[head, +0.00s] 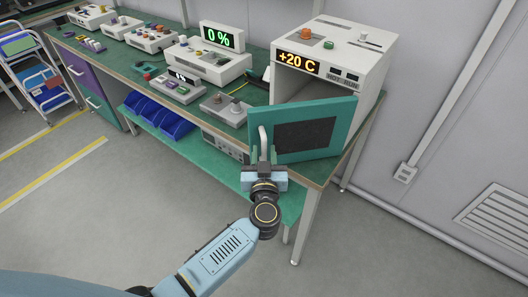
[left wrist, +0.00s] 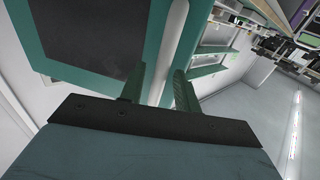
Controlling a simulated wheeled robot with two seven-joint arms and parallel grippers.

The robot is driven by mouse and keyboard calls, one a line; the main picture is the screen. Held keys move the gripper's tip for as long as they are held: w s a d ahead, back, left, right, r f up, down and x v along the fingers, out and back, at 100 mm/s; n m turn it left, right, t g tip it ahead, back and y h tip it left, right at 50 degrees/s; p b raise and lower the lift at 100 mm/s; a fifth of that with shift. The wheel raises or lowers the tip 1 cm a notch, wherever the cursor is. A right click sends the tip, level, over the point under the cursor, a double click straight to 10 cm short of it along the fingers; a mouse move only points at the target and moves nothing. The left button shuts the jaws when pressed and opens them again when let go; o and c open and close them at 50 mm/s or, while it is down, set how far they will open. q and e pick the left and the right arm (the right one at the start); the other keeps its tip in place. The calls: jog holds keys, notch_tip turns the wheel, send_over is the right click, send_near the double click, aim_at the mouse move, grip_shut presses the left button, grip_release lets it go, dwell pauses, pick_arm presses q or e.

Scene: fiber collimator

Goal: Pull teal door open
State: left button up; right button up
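The teal door (head: 340,141) with a dark window panel (head: 305,134) is on the front of a white box (head: 352,55) marked +20 C. It stands ajar, its left side swung out, and part of the opening shows above it. A pale upright handle (head: 263,138) is at its left edge. My left gripper (head: 264,157) is at the handle's lower part. In the left wrist view the handle (left wrist: 171,40) passes between the two teal fingers (left wrist: 160,80), with a gap visible beside it, so the fingers look open around it. My right gripper is not in view.
The box stands at the right end of a green workbench (head: 135,75). Several instruments stand left of it, and blue bins (head: 172,124) sit on the shelf below. A cart (head: 42,80) is at far left. The floor in front is clear.

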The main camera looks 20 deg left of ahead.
pick_arm(q)
jog(key=shift+w+a, duration=0.25)
jog(key=shift+w, duration=0.4)
grip_shut()
